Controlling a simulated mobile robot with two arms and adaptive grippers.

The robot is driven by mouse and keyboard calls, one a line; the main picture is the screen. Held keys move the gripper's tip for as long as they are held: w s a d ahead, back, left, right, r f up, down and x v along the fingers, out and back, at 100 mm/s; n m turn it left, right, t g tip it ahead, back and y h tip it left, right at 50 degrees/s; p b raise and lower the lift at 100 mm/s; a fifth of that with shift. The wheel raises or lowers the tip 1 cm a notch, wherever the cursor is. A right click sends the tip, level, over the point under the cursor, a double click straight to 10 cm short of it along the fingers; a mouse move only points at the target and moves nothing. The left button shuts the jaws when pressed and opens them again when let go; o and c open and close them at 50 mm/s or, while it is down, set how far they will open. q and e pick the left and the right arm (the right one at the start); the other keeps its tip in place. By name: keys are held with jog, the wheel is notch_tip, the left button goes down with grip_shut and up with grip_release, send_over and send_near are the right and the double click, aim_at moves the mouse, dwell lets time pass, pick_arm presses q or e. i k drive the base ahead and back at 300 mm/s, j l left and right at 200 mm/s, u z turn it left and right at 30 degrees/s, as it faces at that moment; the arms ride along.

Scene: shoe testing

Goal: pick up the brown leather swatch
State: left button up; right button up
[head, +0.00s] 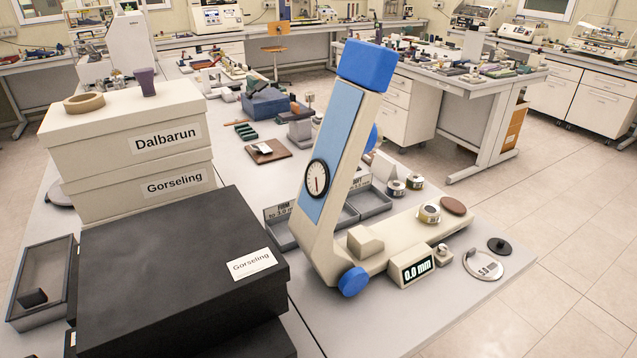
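A small brown, flat, rounded piece (453,206), which looks like the leather swatch, lies near the right end of the cream base of a tall thickness tester (333,165). A small round metal piece (429,212) sits just left of it on the same base. Neither of my grippers is in the head view.
Cream boxes (130,150) and a large black box (170,270) crowd the table's left side. Grey trays (370,203) stand behind the tester. A marked disc (484,264) and a black weight (499,245) lie at the right edge. A brown board (267,151) lies farther back.

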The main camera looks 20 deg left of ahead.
aim_at(368, 158)
jog(key=l+z, duration=0.2)
jog(key=l, duration=0.2)
jog(key=i+l+z, duration=0.25)
jog(key=l, duration=0.15)
jog(key=l+z, duration=0.2)
jog(key=l, duration=0.2)
jog(key=i+l+z, duration=0.25)
jog(key=i, duration=0.3)
jog(key=i+l+z, duration=0.25)
jog(key=i, duration=0.3)
jog(key=i+l+z, duration=0.25)
jog(key=i, duration=0.35)
jog(key=i+j+u, duration=0.1)
jog(key=i+u, duration=0.65)
jog(key=i+l+u, duration=0.15)
jog(key=i+u, duration=0.25)
jog(key=i+l+u, duration=0.25)
jog(key=i+u, duration=0.15)
jog(key=i, duration=0.05)
